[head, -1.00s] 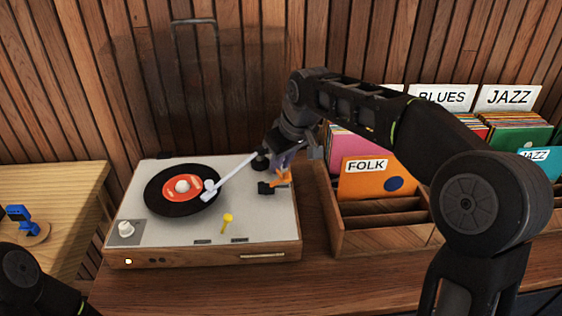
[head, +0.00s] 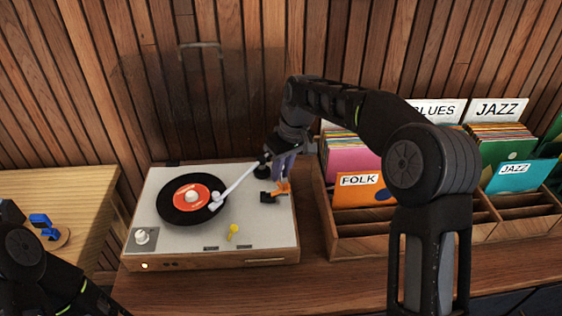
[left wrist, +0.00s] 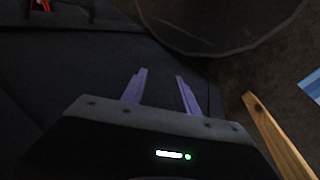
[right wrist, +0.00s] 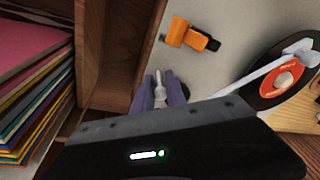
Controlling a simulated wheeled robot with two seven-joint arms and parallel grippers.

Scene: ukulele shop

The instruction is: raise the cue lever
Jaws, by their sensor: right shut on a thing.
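The turntable (head: 180,237) stands on the wooden counter with a black record (head: 172,212) on it. Its white tonearm (head: 236,183) reaches over the record, its head near the orange label. My right gripper (head: 285,166) is at the back right of the deck, beside the tonearm's pivot (head: 262,170). In the right wrist view, its purple fingers (right wrist: 163,88) are shut on a thin pale upright piece, which appears to be the cue lever (right wrist: 157,91); the fingers hide part of it. My left gripper (left wrist: 161,90) is open and empty, away from the turntable.
An orange piece on a black base (head: 277,191) sits close in front of my right gripper. A wooden record crate (head: 350,245) stands close on the right. A clear raised lid (head: 200,110) is behind the deck.

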